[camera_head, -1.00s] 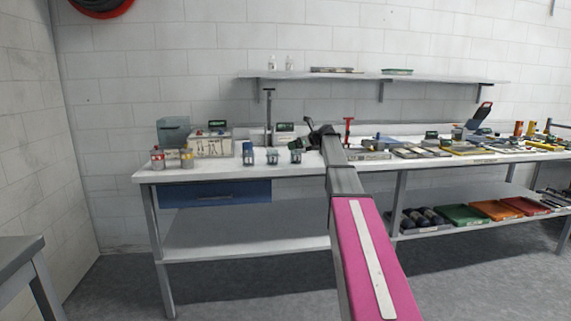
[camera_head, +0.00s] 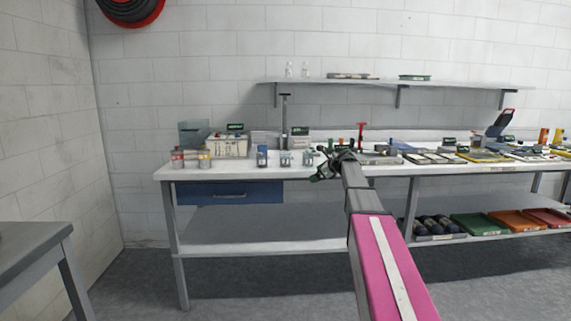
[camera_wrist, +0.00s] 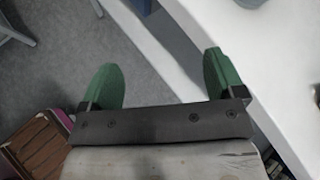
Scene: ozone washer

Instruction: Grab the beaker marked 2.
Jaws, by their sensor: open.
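Three small beakers with bluish-grey markings stand in a row near the front edge of the bench: a left one (camera_head: 262,156), a middle one (camera_head: 285,158) and a right one (camera_head: 308,157). Their numbers are too small to read, so I cannot tell which is marked 2. My gripper (camera_head: 320,172) is just right of and in front of the right beaker, at the bench's front edge. In the wrist view its green fingers (camera_wrist: 160,78) are spread wide with nothing between them. Cut-off objects at that view's top edge cannot be identified.
The white bench (camera_head: 232,170) has two bottles (camera_head: 177,160) at its left end and a stand (camera_head: 285,120) behind the beakers. A grey table (camera_head: 30,240) stands at left front. Open floor lies between.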

